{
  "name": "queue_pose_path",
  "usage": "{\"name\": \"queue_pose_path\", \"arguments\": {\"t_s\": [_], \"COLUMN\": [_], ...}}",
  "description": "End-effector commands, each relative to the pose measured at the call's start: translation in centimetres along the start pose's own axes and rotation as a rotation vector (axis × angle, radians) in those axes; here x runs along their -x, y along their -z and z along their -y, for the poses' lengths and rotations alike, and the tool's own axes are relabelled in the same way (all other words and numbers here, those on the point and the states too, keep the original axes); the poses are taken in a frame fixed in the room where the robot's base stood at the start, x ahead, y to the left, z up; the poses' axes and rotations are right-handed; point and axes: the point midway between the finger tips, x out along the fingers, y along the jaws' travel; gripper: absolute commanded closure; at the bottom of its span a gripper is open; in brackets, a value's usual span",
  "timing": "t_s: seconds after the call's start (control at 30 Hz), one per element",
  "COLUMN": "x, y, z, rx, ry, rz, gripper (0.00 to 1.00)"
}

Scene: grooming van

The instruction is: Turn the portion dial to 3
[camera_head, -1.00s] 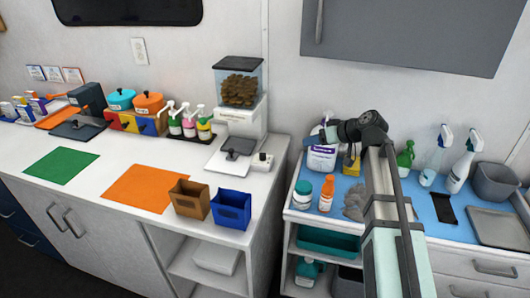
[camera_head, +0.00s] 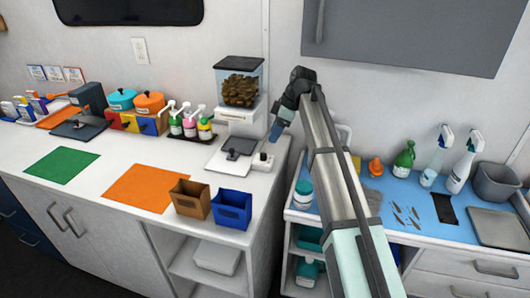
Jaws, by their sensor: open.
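The treat dispenser (camera_head: 240,88) stands at the right end of the white counter, with a clear hopper of brown pieces. A dark plate lies on its low white base (camera_head: 225,158).
A brown bin (camera_head: 189,198) and a blue bin (camera_head: 231,209) stand in front of the dispenser. Pump bottles (camera_head: 190,124) are to its left. A gap separates the counter from the blue-topped cabinet (camera_head: 415,205) with spray bottles. Orange mat (camera_head: 150,188) is bare.

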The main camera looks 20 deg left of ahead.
Motion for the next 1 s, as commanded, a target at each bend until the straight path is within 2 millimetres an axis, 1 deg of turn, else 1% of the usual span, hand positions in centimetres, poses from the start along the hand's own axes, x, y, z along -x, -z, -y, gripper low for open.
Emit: {"name": "queue_pose_path", "arguments": {"t_s": [0.03,0.2,0.33,0.5,0.7,1.0], "x": [-1.1,-4.1,-6.2,-8.2,-9.3,-9.5], "y": [0.0,0.0,0.0,0.0,0.0,0.0], "z": [0.1,0.1,0.0,0.0,0.0,0.0], "rx": [0.000,-0.001,-0.001,-0.001,-0.001,-0.001], "ry": [0.001,0.001,0.000,0.000,-0.001,-0.002], "rz": [0.000,0.000,0.000,0.000,-0.001,-0.001], "gripper": [0.49,0.49,0.49,0.49,0.49,0.49]}}
